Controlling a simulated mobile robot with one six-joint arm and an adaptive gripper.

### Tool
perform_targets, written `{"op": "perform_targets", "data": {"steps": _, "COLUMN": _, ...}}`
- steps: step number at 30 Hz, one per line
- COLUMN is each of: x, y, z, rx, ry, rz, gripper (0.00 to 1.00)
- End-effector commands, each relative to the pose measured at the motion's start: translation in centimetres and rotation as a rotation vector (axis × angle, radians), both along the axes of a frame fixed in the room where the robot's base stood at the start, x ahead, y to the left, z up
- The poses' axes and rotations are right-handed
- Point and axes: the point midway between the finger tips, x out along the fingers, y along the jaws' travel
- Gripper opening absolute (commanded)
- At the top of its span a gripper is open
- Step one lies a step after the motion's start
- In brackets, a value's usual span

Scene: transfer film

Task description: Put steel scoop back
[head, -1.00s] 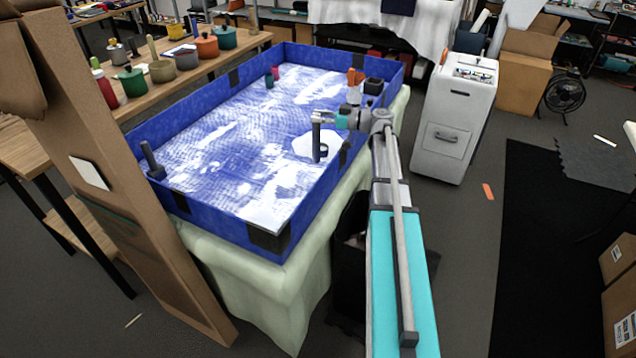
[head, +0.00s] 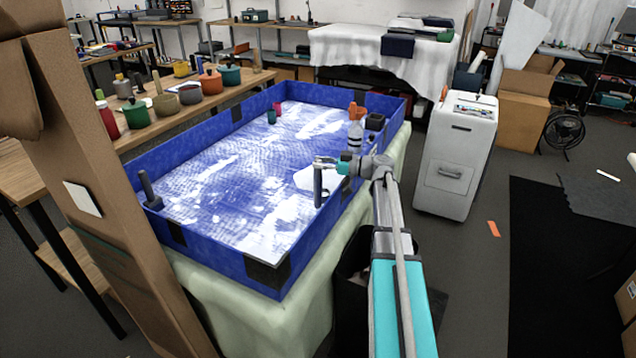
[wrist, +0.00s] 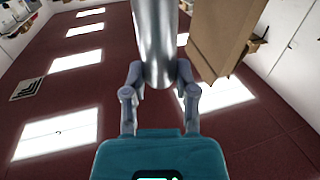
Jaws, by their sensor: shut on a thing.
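My gripper (wrist: 160,95) is shut on a shiny steel cylinder, which I take to be the steel scoop (wrist: 156,40). It rises out of the top of the wrist view, so its far end is cut off there. In the head view my gripper (head: 320,163) is over the right side of the blue-walled tray (head: 215,248). A dark grey upright bar, seemingly the held scoop (head: 318,188), hangs below the fingers. Whether its lower end touches the tray floor cannot be told.
A dark upright post (head: 148,187) stands at the tray's left wall. Pots (head: 210,80) line the wooden bench behind. A cardboard piece (head: 110,190) blocks the left foreground.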

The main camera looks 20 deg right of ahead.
Motion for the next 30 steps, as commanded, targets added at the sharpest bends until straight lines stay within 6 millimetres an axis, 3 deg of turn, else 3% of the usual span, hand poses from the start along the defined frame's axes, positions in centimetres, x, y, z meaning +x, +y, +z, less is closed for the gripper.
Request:
{"op": "perform_targets", "data": {"steps": 17, "x": 0.0, "y": -0.1, "z": -0.8, "rx": 0.001, "ry": -0.001, "rz": -0.001, "gripper": 0.00}}
{"op": "perform_targets", "data": {"steps": 30, "x": 0.0, "y": -0.1, "z": -3.9, "rx": 0.001, "ry": -0.001, "rz": -0.001, "gripper": 0.00}}
